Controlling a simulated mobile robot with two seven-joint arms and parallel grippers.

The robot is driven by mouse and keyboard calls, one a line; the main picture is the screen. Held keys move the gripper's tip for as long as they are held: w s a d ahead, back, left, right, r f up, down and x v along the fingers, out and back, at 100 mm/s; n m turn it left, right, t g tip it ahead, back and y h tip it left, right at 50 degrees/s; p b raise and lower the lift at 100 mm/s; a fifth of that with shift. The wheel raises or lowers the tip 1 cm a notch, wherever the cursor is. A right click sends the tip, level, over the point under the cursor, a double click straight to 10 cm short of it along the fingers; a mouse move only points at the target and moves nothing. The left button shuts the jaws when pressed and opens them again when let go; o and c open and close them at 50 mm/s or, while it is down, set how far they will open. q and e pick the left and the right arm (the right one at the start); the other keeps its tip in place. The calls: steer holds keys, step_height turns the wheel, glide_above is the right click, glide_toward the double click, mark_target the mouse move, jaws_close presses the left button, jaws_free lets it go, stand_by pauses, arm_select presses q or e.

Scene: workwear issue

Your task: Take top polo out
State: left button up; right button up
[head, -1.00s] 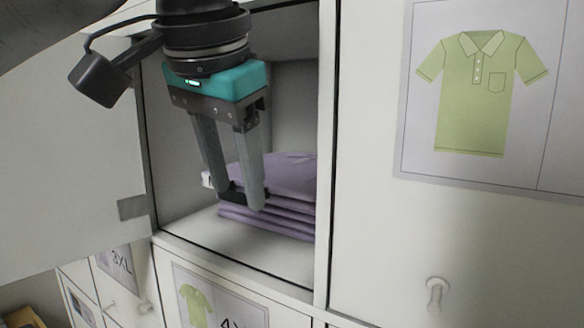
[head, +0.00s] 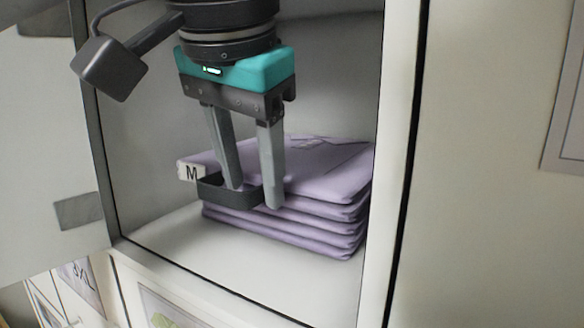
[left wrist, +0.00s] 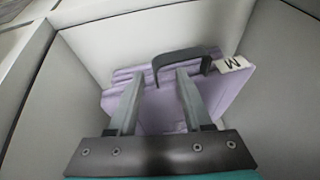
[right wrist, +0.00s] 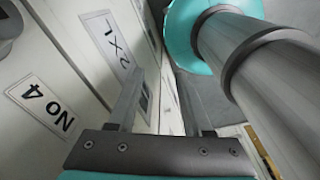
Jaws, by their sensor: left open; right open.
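A stack of several folded lilac polos (head: 320,205) lies in the open locker compartment. The top polo (head: 325,168) shows its collar side up. A dark band or clip (head: 228,191) sits at the stack's front left edge with a white tag marked M (head: 191,172); both also show in the left wrist view, the band (left wrist: 180,62) and the tag (left wrist: 232,64). My left gripper (head: 254,198) is open in front of the stack, fingers pointing down near the band. Whether they touch the band or cloth I cannot tell. My right gripper (right wrist: 165,105) is open and empty, away from the compartment.
The compartment's open door (head: 40,150) is at the left, its right frame post (head: 395,170) close to the stack. The compartment floor (head: 190,245) is bare before the stack. Closed doors labelled No 4 (right wrist: 40,105) and 2XL (right wrist: 108,45) show in the right wrist view.

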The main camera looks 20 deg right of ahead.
arm_select(q)
steer(key=shift+s+d+f, duration=0.1)
steer(key=shift+d+f, duration=0.05)
steer(key=shift+f, duration=0.3)
steer(key=shift+d+b, duration=0.3)
steer(key=shift+b, duration=0.1)
steer(key=shift+a, duration=0.2)
steer(key=shift+c, duration=0.7)
jaws_close()
